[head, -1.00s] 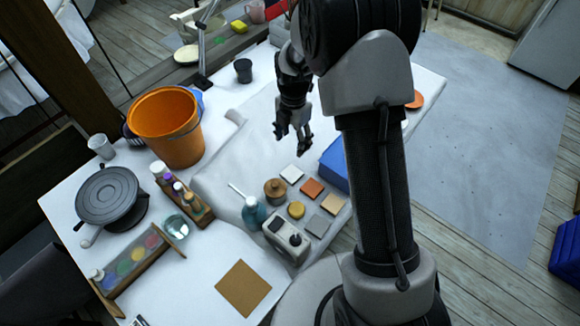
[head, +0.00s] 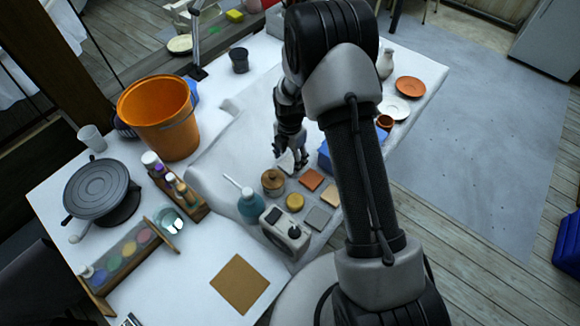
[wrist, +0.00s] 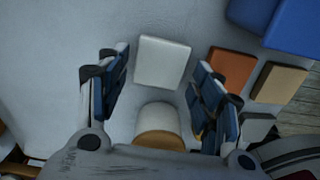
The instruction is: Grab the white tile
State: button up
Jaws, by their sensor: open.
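The white tile (wrist: 162,62) is a pale, rounded square lying flat on the light work surface. In the wrist view my gripper (wrist: 161,68) is open, with one finger on each side of the tile's image and the tile near the fingertips. No finger is seen touching it. In the head view my gripper (head: 293,164) is low over the row of tiles, and its fingers partly cover the white tile (head: 286,162). I cannot tell the exact height left between the fingertips and the tile.
An orange tile (wrist: 232,69) and a tan tile (wrist: 279,83) lie close to the right, beside a blue box (wrist: 288,22). A rounded white and tan object (wrist: 158,126) shows between the fingers. An orange bucket (head: 160,120) stands left.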

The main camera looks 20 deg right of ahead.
aim_at(290, 166)
notch_tip(290, 166, down, 2)
jog(key=shift+f, duration=0.25)
jog(key=shift+c, duration=0.4)
jog(key=c, duration=0.8)
